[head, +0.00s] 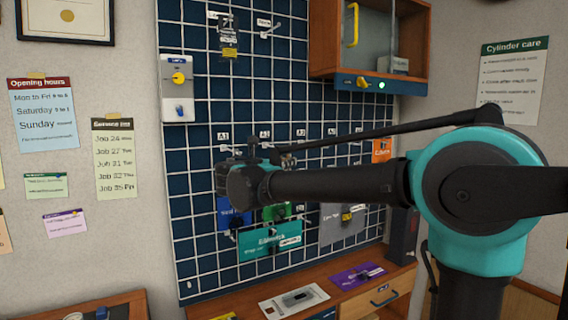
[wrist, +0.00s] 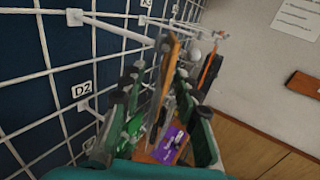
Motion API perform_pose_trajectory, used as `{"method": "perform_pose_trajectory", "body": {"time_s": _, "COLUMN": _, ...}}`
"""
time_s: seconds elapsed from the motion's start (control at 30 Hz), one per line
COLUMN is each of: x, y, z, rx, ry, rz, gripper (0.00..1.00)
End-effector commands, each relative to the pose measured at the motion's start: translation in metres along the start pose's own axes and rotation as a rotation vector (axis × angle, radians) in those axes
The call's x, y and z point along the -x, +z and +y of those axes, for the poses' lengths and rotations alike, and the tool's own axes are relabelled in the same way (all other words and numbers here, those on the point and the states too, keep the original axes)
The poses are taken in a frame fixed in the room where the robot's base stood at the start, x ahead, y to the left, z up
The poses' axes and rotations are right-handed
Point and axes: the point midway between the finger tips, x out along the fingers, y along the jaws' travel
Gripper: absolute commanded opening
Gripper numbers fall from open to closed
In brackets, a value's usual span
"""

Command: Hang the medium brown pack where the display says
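In the wrist view, my gripper (wrist: 160,80) has its two green-and-black fingers apart. A thin orange-brown pack (wrist: 166,78) shows nearly edge-on between them, by the ball end of a hook. I see no clear grip on it, and I cannot tell whether it hangs on that hook. In the head view, my gripper (head: 240,182) is in front of the grid, partly hidden behind my arm. No brown pack is clear there. The blue wire grid (head: 205,150) has hooks with labels such as A3 and D2. I cannot make out a readable display.
Blue, green, teal and grey packs (head: 343,225) hang low on the grid. An orange pack (head: 381,151) hangs at its right edge. A wall cabinet (head: 325,40) juts out at upper right. A white card (head: 292,300) and a purple pack (head: 357,276) lie on the bench.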

Motion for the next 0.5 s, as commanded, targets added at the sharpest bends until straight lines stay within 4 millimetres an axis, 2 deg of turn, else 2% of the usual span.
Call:
{"method": "perform_pose_trajectory", "body": {"time_s": 0.1, "x": 0.0, "y": 0.0, "z": 0.0, "rx": 0.0, "ry": 0.0, "rz": 0.0, "gripper": 0.46}}
{"method": "perform_pose_trajectory", "body": {"time_s": 0.37, "x": 0.001, "y": 0.0, "z": 0.0, "rx": 0.0, "ry": 0.0, "rz": 0.0, "gripper": 0.46}}
{"method": "perform_pose_trajectory", "body": {"time_s": 0.5, "x": 0.01, "y": 0.0, "z": 0.0, "rx": 0.0, "ry": 0.001, "rz": 0.0, "gripper": 0.46}}
